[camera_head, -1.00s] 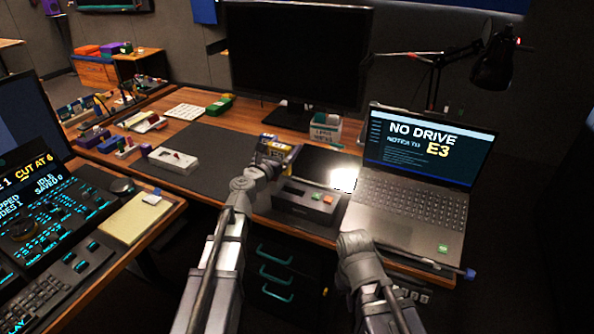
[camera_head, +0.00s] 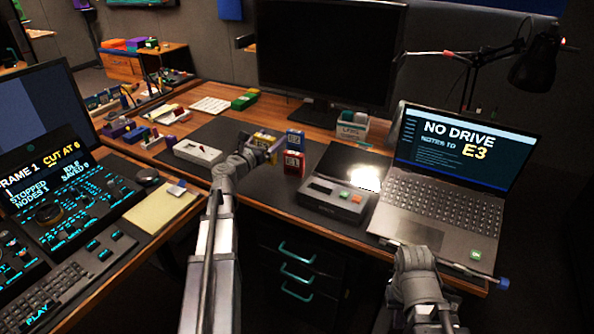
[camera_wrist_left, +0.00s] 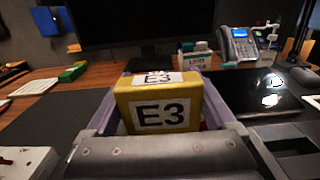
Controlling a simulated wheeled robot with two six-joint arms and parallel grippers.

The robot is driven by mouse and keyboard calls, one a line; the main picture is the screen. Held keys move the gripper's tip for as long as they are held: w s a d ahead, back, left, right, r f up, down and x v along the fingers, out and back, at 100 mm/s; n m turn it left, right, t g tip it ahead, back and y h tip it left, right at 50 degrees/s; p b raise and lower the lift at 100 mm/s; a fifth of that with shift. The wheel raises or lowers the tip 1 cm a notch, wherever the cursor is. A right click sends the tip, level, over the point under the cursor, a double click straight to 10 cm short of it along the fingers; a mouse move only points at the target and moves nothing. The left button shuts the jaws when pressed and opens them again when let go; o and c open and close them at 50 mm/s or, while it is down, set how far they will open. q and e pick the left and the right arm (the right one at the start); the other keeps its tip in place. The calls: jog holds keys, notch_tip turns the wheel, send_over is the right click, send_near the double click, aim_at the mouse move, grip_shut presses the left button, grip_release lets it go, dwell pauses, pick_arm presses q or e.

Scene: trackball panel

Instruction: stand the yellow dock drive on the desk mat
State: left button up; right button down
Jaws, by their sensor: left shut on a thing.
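The yellow drive (camera_head: 264,138), labelled E3, is between the fingers of my left gripper (camera_head: 256,150), over the right part of the dark desk mat (camera_head: 222,135) in the head view. In the left wrist view the yellow drive (camera_wrist_left: 165,110) stands upright in the shut left gripper (camera_wrist_left: 160,125), its label facing the camera. I cannot tell whether its underside touches the mat. The grey dock (camera_head: 333,200) lies right of it. My right gripper (camera_head: 418,275) is low in front of the laptop, its fingers not clear.
A red drive (camera_head: 292,164) and a blue drive (camera_head: 295,140) stand just right of the yellow one. A white box (camera_head: 197,151) lies on the mat to the left. The laptop (camera_head: 440,195) is at the right, the monitor (camera_head: 330,50) behind. The mat between white box and gripper looks clear.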

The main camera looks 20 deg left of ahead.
pick_arm(q)
notch_tip(320, 180, down, 6)
jog(key=b, duration=0.5)
jog(key=shift+f+b, duration=0.1)
jog(key=shift+b, duration=0.25)
notch_tip(320, 180, down, 4)
jog(key=b, duration=0.3)
jog(key=shift+r, duration=0.2)
jog(key=shift+f+b, duration=0.15)
jog(key=shift+b, duration=0.25)
jog(key=o, duration=1.3)
